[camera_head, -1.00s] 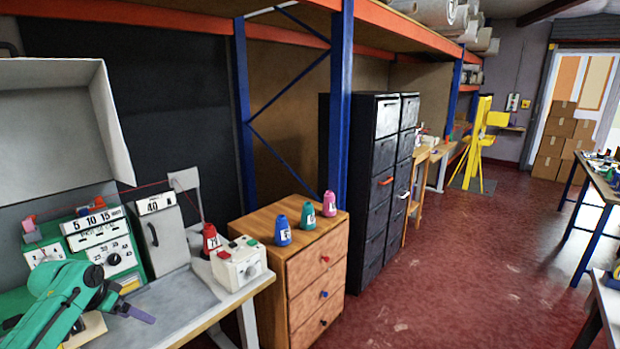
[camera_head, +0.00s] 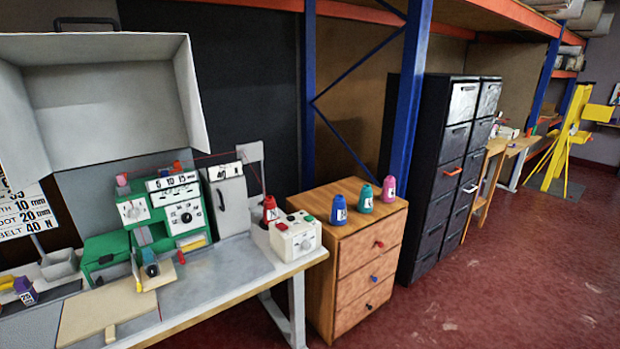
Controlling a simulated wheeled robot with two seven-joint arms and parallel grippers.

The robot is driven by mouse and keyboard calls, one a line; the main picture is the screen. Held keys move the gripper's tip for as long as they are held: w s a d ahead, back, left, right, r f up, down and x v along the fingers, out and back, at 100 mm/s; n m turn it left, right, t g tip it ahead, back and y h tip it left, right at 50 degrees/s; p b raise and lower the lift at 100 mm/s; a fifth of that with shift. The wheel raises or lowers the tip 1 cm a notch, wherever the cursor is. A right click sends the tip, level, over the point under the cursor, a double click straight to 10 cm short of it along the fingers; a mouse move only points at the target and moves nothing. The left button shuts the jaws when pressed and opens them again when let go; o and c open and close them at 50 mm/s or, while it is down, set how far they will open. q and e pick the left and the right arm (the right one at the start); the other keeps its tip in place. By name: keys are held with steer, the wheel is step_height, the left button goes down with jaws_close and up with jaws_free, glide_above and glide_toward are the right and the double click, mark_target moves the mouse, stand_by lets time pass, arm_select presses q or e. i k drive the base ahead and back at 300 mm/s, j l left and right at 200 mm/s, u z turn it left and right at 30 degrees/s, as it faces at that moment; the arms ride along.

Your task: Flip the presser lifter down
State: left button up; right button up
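A green and white binding machine (camera_head: 172,208) stands on the workbench (camera_head: 225,285) at the left, with a dial and a scale marked 5, 10, 15. Small red parts show on its top. A small dark and blue part (camera_head: 150,266) sits low at its front, above a tan plate. I cannot tell which small part is the presser lifter, or whether it is up or down. Neither of my grippers is in view.
A white control box (camera_head: 295,235) and a red cone (camera_head: 270,208) stand at the bench's right end. A wooden drawer unit (camera_head: 350,262) carries three cones. Black cabinets (camera_head: 440,175) stand beyond. Red floor at right is clear.

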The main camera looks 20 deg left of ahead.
mark_target(177, 251)
steer(key=u, duration=1.6)
steer(key=i+l, duration=0.2)
steer(key=l, duration=0.2)
steer(key=i+l, duration=0.15)
steer(key=l, duration=0.2)
steer(key=i+l, duration=0.2)
steer(key=l, duration=0.2)
steer(key=i+l, duration=0.15)
steer(key=l, duration=0.2)
steer(key=i+l, duration=0.2)
steer(key=l, duration=0.2)
steer(key=i+l, duration=0.2)
steer(key=l, duration=0.15)
steer(key=i+l, duration=0.15)
steer(key=l, duration=0.25)
steer(key=u, duration=0.05)
